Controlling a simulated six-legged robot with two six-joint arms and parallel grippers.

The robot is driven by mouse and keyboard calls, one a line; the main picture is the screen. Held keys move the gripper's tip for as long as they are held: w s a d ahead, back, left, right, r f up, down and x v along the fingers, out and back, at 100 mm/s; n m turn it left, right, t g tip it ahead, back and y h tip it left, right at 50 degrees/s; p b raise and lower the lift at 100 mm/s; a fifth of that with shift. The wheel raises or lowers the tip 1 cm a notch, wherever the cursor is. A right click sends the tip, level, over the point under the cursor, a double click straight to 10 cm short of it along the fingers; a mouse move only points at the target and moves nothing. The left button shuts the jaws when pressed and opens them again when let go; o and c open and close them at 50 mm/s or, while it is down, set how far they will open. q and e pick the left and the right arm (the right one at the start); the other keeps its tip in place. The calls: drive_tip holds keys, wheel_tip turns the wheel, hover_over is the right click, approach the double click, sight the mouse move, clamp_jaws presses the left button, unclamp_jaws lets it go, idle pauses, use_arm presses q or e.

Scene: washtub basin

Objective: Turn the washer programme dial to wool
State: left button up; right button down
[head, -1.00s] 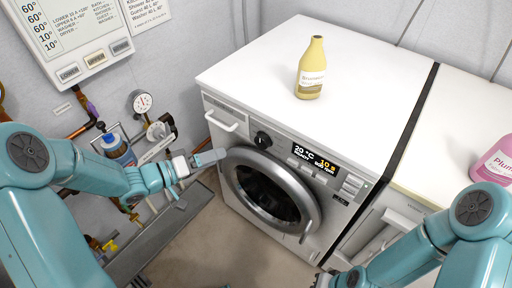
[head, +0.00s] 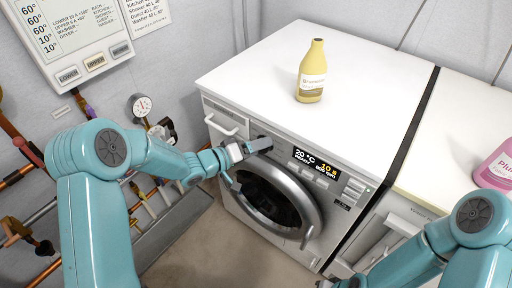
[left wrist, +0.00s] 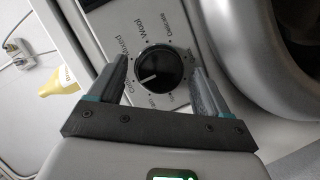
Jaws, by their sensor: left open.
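The black programme dial (left wrist: 160,68) shows in the left wrist view, ringed by printed labels including Wool, Mixed and Delicate. Its white pointer line points to the lower left, away from Wool, near the cotton label. My left gripper (left wrist: 158,64) is open, with one finger on each side of the dial; contact cannot be told. In the head view my left gripper (head: 262,145) is at the washer's (head: 335,195) front panel and hides the dial. The panel display (head: 317,163) reads 20 °C, Ready, 800 rpm.
A yellow bottle (head: 312,72) stands on the washer top (head: 265,65). The round door (head: 270,195) is below the panel. A pink bottle (head: 497,165) stands on the neighbouring unit at the right. Pipes and a gauge (head: 141,104) are on the left wall.

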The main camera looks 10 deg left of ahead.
use_arm(q)
drive_tip(key=c, duration=1.1)
drive_tip(key=shift+o, duration=0.3)
